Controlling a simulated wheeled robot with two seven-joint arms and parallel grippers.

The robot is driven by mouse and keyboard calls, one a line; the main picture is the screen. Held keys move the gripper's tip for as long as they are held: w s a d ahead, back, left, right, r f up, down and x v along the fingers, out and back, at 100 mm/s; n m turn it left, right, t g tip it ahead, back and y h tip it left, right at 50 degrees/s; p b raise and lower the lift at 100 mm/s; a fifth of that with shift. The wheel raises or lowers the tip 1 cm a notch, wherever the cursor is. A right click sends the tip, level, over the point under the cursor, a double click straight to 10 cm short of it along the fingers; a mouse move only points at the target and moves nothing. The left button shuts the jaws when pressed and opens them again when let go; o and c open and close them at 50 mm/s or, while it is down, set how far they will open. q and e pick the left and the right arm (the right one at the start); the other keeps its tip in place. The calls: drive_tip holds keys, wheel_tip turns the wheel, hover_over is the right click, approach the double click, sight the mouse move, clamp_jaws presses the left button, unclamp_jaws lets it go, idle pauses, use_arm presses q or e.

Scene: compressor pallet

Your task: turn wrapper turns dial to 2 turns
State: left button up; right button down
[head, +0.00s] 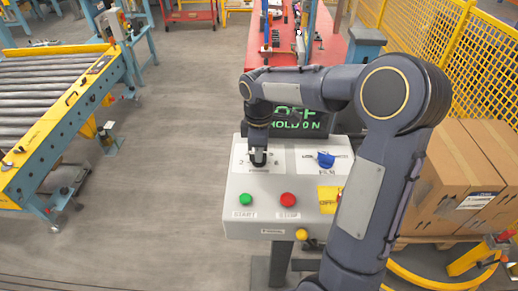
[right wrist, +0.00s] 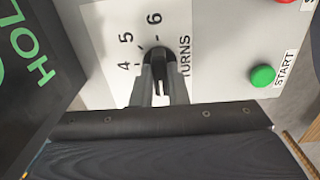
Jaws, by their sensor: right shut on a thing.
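The wrapper control panel (head: 265,216) stands in front of me with a sloped light grey face. My right gripper (head: 258,152) points down at its upper left and is shut on the black turns dial (right wrist: 157,54). In the right wrist view its two fingers (right wrist: 160,80) sit on either side of the knob. The printed numbers 4, 5 and 6 and the word TURNS show around the dial; the lower numbers are hidden by the gripper. I cannot tell which number the dial points to. My left gripper is not in view.
A blue knob (head: 326,159) is right of the turns dial. The display (head: 297,121) shows green text, partly covered by my arm. Cartons (head: 470,165) stand right, rollers (head: 45,95) left.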

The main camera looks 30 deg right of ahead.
drive_tip(key=shift+r+n, duration=0.1)
drive_tip(key=shift+n, duration=0.3)
drive_tip(key=c, duration=1.4)
unclamp_jaws()
drive_tip(key=shift+c, duration=0.2)
wheel_tip(320, 180, up, 7)
drive_tip(key=shift+r, duration=0.35)
